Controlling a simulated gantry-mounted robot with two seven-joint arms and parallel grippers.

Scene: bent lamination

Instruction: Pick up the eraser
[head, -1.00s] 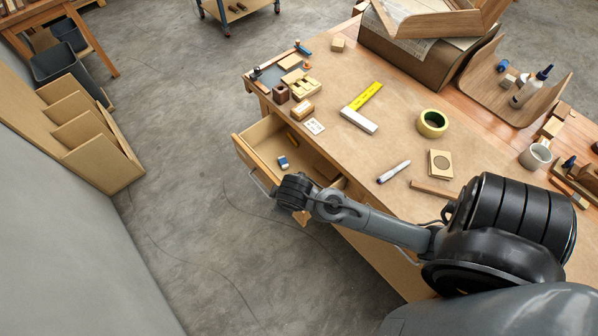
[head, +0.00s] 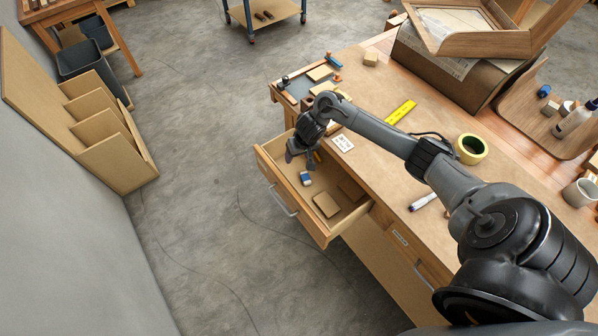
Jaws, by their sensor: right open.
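A small blue-and-white eraser (head: 305,179) lies on the floor of the open drawer (head: 346,217), towards its front. My right gripper (head: 301,156) is over the far left part of the drawer, pointing down, open and just behind the eraser in the picture. The gap between its fingers is small in view, and I cannot tell its height above the drawer floor. The eraser is in plain sight and apart from the gripper. My left gripper is not in view.
The drawer also holds a tan block (head: 326,205) and a brown piece (head: 350,188).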

